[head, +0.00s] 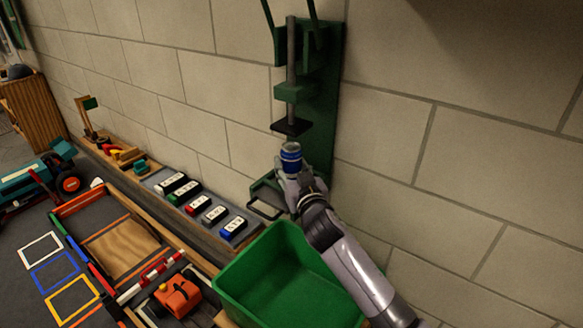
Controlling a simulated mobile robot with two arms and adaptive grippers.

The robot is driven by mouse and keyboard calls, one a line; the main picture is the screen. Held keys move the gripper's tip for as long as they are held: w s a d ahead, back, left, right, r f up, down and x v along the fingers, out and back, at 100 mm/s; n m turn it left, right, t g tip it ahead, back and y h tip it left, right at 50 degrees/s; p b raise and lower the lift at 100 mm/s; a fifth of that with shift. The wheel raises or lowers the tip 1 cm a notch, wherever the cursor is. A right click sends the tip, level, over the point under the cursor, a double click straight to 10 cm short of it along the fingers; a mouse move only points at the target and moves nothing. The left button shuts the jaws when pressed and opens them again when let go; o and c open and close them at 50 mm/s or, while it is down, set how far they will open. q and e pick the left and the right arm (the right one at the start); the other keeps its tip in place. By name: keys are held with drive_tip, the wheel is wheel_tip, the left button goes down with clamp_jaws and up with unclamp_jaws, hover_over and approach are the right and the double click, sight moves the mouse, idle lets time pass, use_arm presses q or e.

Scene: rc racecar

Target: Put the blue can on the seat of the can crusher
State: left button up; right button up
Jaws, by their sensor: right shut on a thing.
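The blue can (291,154) has a silver top and is held upright by my right gripper (290,172). The gripper is shut on it, and its fingers hide the can's lower part. The green can crusher (324,105) is mounted on the wall behind, with a grey rod and a dark press plate (290,127) above the can. In this view the can shows just below the plate; how far it stands in front of the plate I cannot tell. The crusher's seat, low down, is largely hidden by my gripper and arm. My left gripper is not in view.
A green bin (292,262) stands below my right arm. A ledge with several labelled blocks (214,214) runs along the wall to the left. An orange toy vehicle (177,296) and a wood-framed sand box (117,248) lie lower left. The wall to the right is bare.

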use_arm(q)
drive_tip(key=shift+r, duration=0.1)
use_arm(e)
drive_tip(key=o, duration=0.4)
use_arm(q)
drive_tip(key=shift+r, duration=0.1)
use_arm(e)
drive_tip(key=o, duration=0.4)
use_arm(q)
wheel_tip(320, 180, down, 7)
drive_tip(key=p, duration=0.2)
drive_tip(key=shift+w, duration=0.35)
use_arm(e)
drive_tip(key=v, duration=1.2)
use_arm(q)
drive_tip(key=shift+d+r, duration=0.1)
